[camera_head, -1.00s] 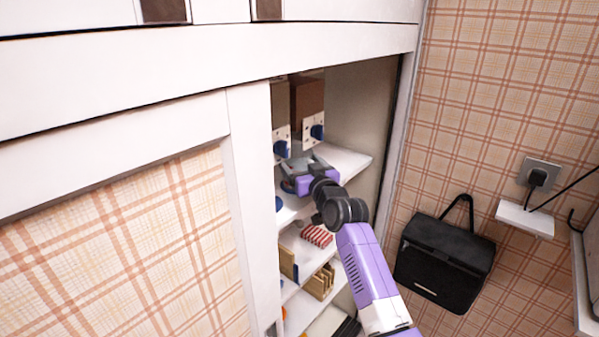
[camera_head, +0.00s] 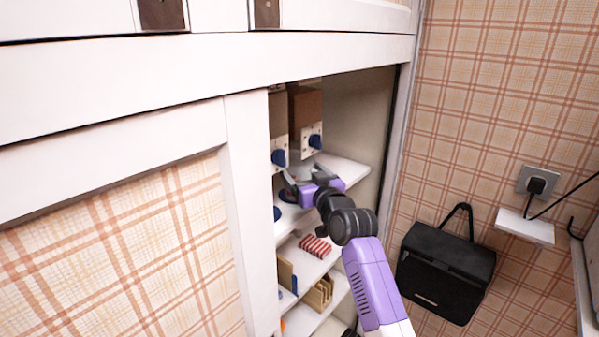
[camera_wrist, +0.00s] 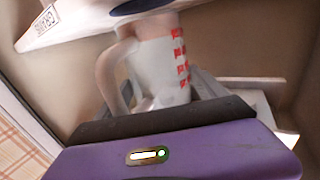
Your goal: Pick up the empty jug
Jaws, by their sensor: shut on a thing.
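My gripper (camera_head: 303,179) reaches into the open cupboard at the upper shelf. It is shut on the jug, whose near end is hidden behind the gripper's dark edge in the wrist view. In the head view the jug is mostly hidden and hard to make out.
A striped red item (camera_head: 315,246) lies on the shelf below. The cupboard's left panel (camera_head: 245,190) stands close by. A black bag (camera_head: 445,265) hangs at right.

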